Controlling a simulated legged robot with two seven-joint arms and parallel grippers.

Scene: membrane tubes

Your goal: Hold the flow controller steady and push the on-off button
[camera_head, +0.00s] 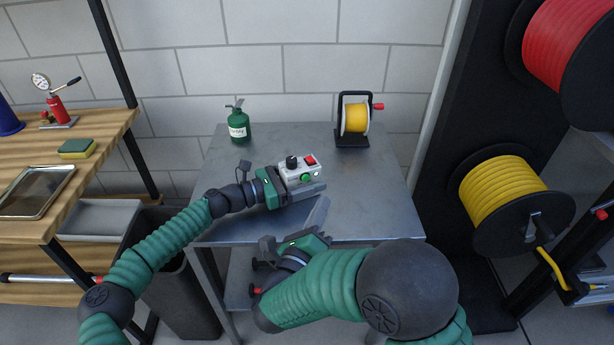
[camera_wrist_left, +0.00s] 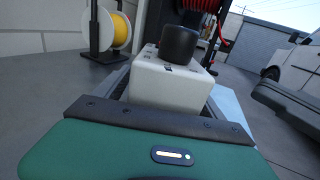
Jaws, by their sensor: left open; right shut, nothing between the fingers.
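The flow controller (camera_head: 299,170) is a white box on the metal table (camera_head: 240,155). It has a black knob (camera_head: 291,161), a red switch (camera_head: 310,160) and a green round button (camera_head: 306,178). My left gripper (camera_head: 306,183) is open at the box, one finger along its near side. In the left wrist view the box (camera_wrist_left: 170,82) stands between the fingers, its black knob (camera_wrist_left: 179,43) on top; I cannot tell whether the fingers touch it. My right gripper (camera_head: 321,213) is shut and empty, at the table's near edge, apart from the box.
A green bottle (camera_head: 238,124) and a small yellow reel (camera_head: 355,118) stand at the back of the table. A wooden shelf (camera_head: 110,130) is on the left, large hose reels (camera_head: 512,195) on the right. The table's right side is clear.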

